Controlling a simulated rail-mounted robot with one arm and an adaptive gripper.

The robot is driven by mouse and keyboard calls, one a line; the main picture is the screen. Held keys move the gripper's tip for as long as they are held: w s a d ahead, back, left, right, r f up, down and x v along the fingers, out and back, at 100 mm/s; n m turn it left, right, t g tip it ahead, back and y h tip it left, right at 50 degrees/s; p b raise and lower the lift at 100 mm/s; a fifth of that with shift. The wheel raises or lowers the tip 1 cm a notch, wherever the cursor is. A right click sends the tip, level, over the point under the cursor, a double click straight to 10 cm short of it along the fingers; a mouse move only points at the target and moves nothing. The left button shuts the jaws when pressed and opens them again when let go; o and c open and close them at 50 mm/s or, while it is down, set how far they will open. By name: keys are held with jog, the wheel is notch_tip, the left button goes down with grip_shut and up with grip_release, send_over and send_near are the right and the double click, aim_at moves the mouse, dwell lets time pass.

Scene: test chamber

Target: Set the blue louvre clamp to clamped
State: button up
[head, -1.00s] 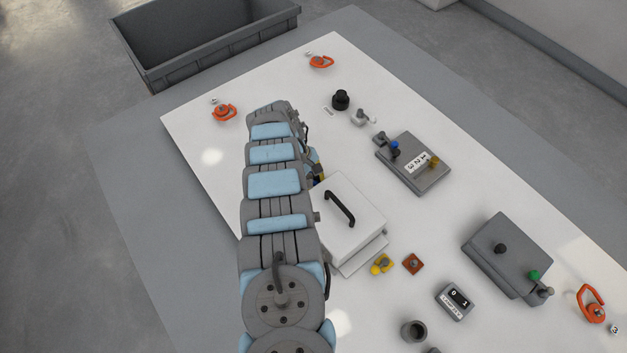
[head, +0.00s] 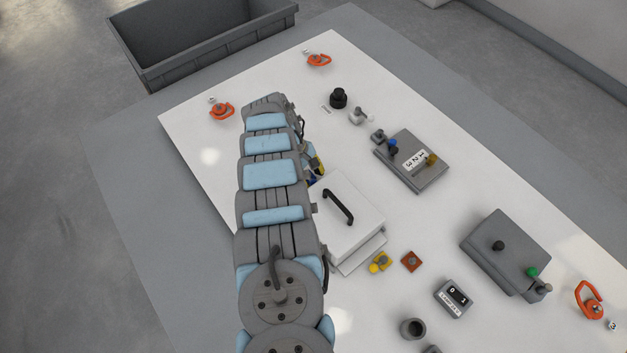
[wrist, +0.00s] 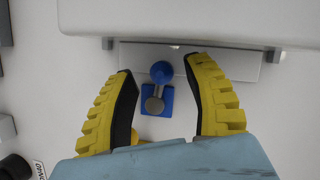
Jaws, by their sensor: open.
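The blue louvre clamp (wrist: 148,93) shows in the wrist view as a blue square base with a grey lever arm. The lever ends in a round blue knob (wrist: 161,71), which points toward the white box's grey ledge. My gripper (wrist: 159,66) is open, with one yellow-backed, black-padded finger on each side of the knob. I see no contact between the fingers and the knob. In the head view, my arm hides most of the gripper and clamp; a bit of yellow finger (head: 318,165) shows beside the white box.
The white box (head: 345,208) with a black handle stands close beside the gripper. Grey control boxes (head: 507,252) stand to the right. The panel's far left part is mostly clear.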

jog(key=v, duration=1)
jog(key=shift+r, duration=0.25)
jog(key=shift+a+r, duration=0.1)
